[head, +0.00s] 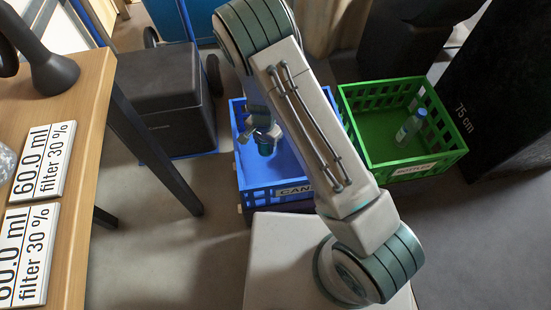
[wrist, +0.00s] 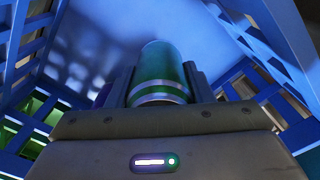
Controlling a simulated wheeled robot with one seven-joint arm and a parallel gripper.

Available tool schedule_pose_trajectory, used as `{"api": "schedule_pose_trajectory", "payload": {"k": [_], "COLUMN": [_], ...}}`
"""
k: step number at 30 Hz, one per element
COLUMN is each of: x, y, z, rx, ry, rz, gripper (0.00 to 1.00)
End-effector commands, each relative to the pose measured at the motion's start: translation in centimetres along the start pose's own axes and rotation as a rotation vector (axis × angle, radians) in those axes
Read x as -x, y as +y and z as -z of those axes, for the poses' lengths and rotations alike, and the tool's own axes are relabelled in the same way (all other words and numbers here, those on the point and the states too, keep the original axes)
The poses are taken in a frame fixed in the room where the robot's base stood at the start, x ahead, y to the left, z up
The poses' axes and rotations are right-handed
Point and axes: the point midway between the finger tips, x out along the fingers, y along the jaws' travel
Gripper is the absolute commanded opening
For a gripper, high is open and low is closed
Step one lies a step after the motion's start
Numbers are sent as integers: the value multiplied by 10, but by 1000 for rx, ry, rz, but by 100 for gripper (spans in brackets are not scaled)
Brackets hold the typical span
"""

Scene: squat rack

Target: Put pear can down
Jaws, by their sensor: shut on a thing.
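The pear can is a green cylinder with silver bands (wrist: 160,75), held between the two fingers of my gripper (wrist: 158,88) in the wrist view. In the head view the can (head: 266,148) shows as a small green end below my gripper (head: 262,135), inside the outline of the blue crate (head: 275,190). The crate's front label reads "CAN", partly hidden by my arm. In the wrist view blue slatted crate walls (wrist: 258,40) rise on both sides of the can, with the blue floor beyond it. I cannot tell whether the can touches the floor.
A green crate (head: 436,162) to the right holds a bottle (head: 410,127). A dark box (head: 165,100) stands left of the blue crate. A wooden table (head: 85,160) with label signs (head: 43,160) is at the left. A black panel (head: 500,100) stands at the right.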

Motion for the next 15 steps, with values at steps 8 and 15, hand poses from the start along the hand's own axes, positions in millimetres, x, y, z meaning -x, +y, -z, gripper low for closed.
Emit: {"api": "schedule_pose_trajectory", "payload": {"k": [8,15], "x": [-49,-80], "y": [0,1], "z": [0,0], "rx": [1,1], "ry": [0,0], "rz": [-1,-2], "gripper": [25,25]}}
